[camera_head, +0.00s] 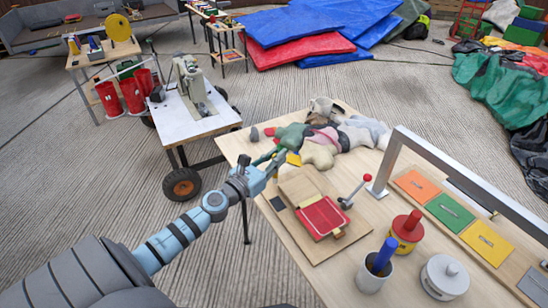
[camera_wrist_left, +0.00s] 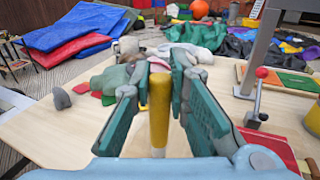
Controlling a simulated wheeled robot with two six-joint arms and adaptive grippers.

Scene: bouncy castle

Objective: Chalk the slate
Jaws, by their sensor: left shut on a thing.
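My left gripper (camera_head: 282,148) is over the left side of the wooden table, beside the pile of soft pieces. In the left wrist view, its green-padded fingers (camera_wrist_left: 160,78) are shut on a yellow stick (camera_wrist_left: 159,112), which stands roughly upright between them. A yellow patch (camera_head: 293,158) shows by the fingers in the head view; I cannot tell if it is the same stick. I cannot pick out the slate for certain; a small dark square (camera_head: 278,203) lies on the wooden board near a red tray (camera_head: 323,217). My right gripper is not in view.
A metal frame (camera_head: 470,180) stands over orange, green and yellow panels at right. A red-knobbed lever (camera_head: 355,190), a red-and-yellow handled item (camera_head: 407,230), a cup with a blue stick (camera_head: 371,274) and a grey lidded pot (camera_head: 444,277) stand near the board.

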